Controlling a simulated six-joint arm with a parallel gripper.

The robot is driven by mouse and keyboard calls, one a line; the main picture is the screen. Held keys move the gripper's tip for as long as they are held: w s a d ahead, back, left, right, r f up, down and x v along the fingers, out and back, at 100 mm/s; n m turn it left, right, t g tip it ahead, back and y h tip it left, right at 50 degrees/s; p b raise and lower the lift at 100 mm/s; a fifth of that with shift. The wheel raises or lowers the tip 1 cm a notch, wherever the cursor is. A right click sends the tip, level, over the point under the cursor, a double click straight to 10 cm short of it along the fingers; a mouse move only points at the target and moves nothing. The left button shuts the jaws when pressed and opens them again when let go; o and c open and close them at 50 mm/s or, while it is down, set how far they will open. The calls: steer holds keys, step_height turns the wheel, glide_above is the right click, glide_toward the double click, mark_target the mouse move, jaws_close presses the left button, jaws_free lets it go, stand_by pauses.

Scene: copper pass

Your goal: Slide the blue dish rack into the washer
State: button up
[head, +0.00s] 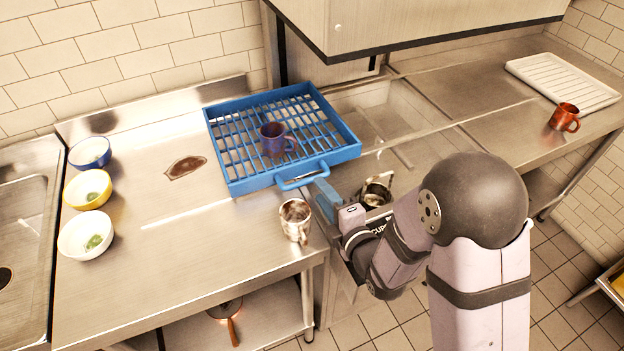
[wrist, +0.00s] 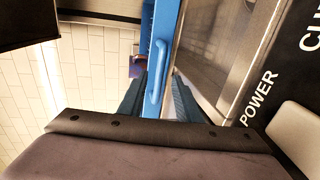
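The blue dish rack (head: 222,131) lies flat on the steel counter left of the washer, its right edge at the washer's opening. A dark purple mug (head: 273,139) stands in it. The rack's front handle (head: 303,178) points toward my arm and also shows in the wrist view (wrist: 154,78). The washer (head: 410,108) has its hood (head: 420,22) raised. My gripper (head: 325,197) is at the handle. In the wrist view its fingers (wrist: 159,90) stand apart on both sides of the handle, with gaps visible; contact is unclear.
A steel mug (head: 295,222) stands near the counter's front edge, close to the rack; another metal vessel (head: 376,190) is beside my wrist. Three bowls (head: 88,190) stand at left. A red mug (head: 563,118) and white tray (head: 560,80) are on the right counter.

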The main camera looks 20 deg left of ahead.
mark_target(312, 177)
steer(key=shift+p+x, duration=1)
steer(key=shift+x, duration=2.5)
jaws_close()
